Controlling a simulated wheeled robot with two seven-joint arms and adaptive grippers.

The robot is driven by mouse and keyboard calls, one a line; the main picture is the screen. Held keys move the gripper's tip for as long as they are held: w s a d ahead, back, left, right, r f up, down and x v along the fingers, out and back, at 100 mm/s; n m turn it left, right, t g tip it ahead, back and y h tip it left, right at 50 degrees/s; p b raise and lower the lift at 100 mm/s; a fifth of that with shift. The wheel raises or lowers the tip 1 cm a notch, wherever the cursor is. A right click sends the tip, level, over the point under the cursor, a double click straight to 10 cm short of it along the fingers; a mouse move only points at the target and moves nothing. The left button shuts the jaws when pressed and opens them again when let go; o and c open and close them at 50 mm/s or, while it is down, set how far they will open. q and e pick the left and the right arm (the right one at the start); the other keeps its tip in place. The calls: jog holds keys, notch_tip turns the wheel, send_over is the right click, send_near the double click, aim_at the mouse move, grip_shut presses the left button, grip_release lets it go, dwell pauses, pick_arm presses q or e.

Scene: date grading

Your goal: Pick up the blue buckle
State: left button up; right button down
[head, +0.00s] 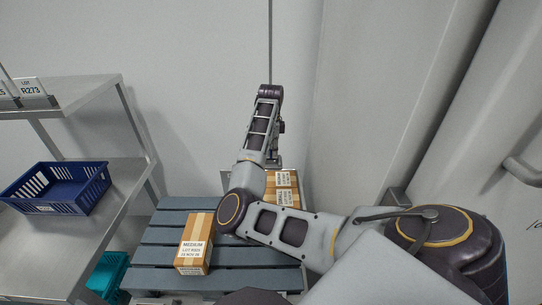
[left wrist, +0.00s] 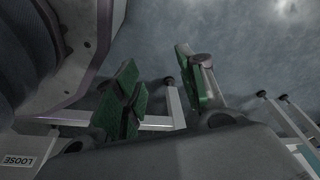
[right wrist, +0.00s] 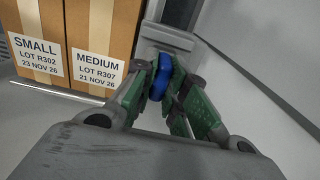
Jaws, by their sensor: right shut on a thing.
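The blue buckle (right wrist: 160,77) shows in the right wrist view, between the green-padded fingers of my right gripper (right wrist: 168,92). The gripper is shut on it, beside two upright cartons. In the head view my right arm reaches over the pallet to the back, and its wrist hides most of the gripper; I cannot make out the buckle there. My left gripper (left wrist: 163,92) shows only in the left wrist view, its green-padded fingers wide apart with nothing between them.
A steel shelf (head: 112,204) at left bears a blue crate (head: 52,208). A teal bin (head: 108,271) sits low beside it. Walls close off the back and right.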

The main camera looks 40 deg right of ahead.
jog(key=shift+r, duration=0.15)
jog(key=shift+r, duration=0.65)
notch_tip(320, 180, up, 7)
jog(key=shift+f+p, duration=0.1)
jog(key=shift+p, duration=0.5)
jog(key=shift+r, duration=0.85)
pick_arm(q)
jog(key=s+a+f, duration=0.2)
jog(key=f, duration=0.1)
jog(key=shift+s+f, duration=0.1)
jog(key=shift+f, duration=0.05)
